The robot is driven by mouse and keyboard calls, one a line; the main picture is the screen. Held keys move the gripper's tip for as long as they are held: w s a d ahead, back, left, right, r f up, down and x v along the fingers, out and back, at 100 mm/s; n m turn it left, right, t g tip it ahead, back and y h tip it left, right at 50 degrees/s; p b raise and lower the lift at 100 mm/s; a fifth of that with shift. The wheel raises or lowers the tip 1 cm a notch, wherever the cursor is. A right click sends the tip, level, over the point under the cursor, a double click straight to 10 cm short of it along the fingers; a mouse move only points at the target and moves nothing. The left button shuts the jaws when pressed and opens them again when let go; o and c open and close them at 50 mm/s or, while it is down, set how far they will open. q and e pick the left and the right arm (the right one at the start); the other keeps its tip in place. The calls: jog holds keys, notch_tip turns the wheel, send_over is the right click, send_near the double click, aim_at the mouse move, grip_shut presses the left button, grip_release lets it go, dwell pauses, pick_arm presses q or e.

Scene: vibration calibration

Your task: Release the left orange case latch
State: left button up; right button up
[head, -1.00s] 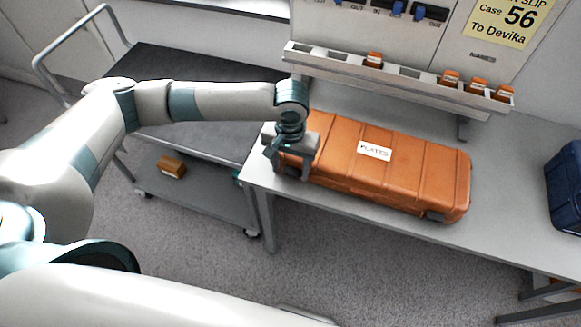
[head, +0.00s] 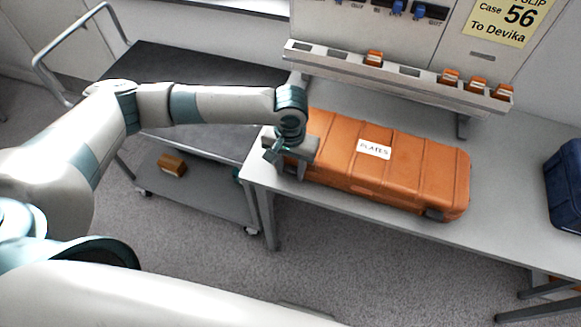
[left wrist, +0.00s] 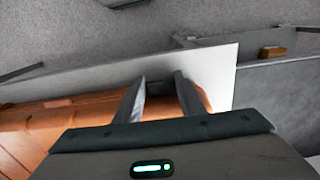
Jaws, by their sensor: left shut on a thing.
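The orange case (head: 420,165) with a "PLATES" label lies closed on the grey bench, and part of it shows in the left wrist view (left wrist: 35,130). A dark latch (head: 435,214) sits on its front face near the right end. My left gripper (head: 290,172) is at the front left corner of the case, pointing down. In the left wrist view its fingers (left wrist: 160,86) stand a little apart at the case edge, closed on what appears to be the left latch. That latch is hidden by the gripper. My right gripper is out of view.
A dark-topped cart (head: 205,65) with a small brown box (head: 172,164) on its lower shelf stands left of the bench (head: 505,215). A rack (head: 400,75) with several orange items runs behind the case. A dark blue case (head: 567,185) is at the right.

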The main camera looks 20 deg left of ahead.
pick_arm(q)
jog(key=shift+s+t+p, duration=0.45)
jog(key=shift+t+p, duration=0.45)
jog(key=shift+p, duration=0.3)
jog(key=t+p, duration=0.1)
jog(key=p, duration=0.1)
jog(key=s+t+p, duration=0.1)
jog(key=shift+f+t+p, duration=0.3)
jog(key=shift+p, duration=0.05)
jog(key=shift+s+f+t+p, duration=0.2)
jog(key=shift+f+t+p, duration=0.1)
jog(key=shift+t+p, duration=0.35)
jog(key=shift+s+a+f+t, duration=0.15)
jog(key=shift+f+t, duration=0.2)
jog(key=shift+t, duration=0.4)
jog(key=shift+s+f+t+b, duration=0.15)
jog(key=shift+f+t+b, duration=0.35)
jog(key=shift+t+b, duration=0.5)
jog(key=shift+f+t+h+b, duration=0.1)
jog(key=shift+t+h+b, duration=0.2)
jog(key=shift+t+b, duration=0.85)
jog(key=shift+g, duration=0.25)
